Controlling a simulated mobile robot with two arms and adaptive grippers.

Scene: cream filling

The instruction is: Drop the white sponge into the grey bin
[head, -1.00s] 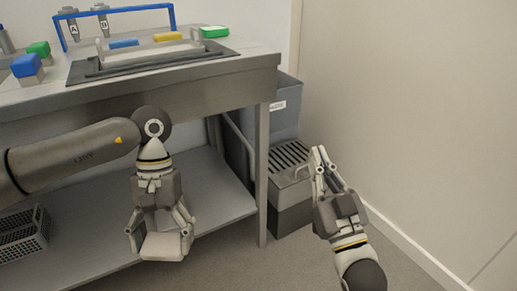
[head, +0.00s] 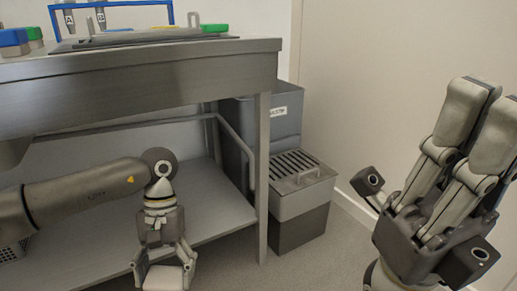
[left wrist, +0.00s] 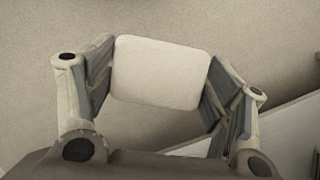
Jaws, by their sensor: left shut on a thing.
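My left gripper (head: 165,268) hangs low, in front of the table's lower shelf. It is shut on the white sponge (head: 163,278). In the left wrist view the sponge (left wrist: 160,72) is a pale rounded block between the two finger pads, with floor behind it. The grey bin (head: 286,118) stands against the wall beyond the table's right end, with a white label on its front. The sponge is apart from it, to its lower left. My right gripper (head: 490,100) is large at the right edge, empty, its fingers close together.
A grey box with a slotted top and handle (head: 300,190) stands on the floor before the bin. A metal table (head: 150,85) with a lower shelf (head: 215,212) fills the left; its leg (head: 262,180) stands near the bin. Blue and green blocks lie on top.

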